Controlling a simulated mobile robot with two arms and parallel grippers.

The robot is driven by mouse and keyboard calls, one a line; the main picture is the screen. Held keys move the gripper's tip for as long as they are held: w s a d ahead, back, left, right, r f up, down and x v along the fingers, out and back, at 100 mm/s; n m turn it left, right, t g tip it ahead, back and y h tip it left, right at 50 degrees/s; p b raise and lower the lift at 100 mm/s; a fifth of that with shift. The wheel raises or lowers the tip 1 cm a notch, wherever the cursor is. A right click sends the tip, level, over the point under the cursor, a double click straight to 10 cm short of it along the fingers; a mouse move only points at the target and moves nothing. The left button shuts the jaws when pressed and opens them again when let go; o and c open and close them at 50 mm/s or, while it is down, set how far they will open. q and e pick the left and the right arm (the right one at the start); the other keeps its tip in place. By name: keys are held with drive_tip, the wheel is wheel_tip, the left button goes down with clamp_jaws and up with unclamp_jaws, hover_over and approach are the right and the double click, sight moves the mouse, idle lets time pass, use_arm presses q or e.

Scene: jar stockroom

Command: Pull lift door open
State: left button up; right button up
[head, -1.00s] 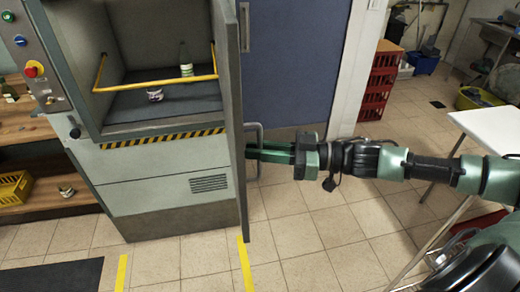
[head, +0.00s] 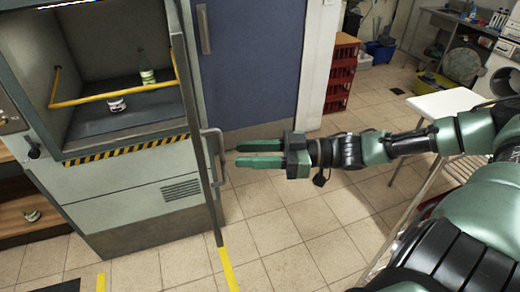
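The lift door (head: 196,95) stands swung open at the right side of the grey lift (head: 130,205), seen nearly edge-on. Its bar handle (head: 222,152) is on the door's right-hand face. My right gripper (head: 238,154) points left towards the handle. Its two green fingers are apart with nothing between them, and the tips appear just right of the handle, clear of it. The lift compartment is open to view. My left gripper is out of view.
A yellow bar (head: 115,96) crosses the compartment, with a small jar (head: 116,104) and a green bottle (head: 147,68) inside. A blue door (head: 250,60) and red crates (head: 342,72) stand behind. A white table (head: 445,103) is at right. The tiled floor below my gripper is clear.

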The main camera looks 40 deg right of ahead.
drive_tip(key=shift+v, duration=1.35)
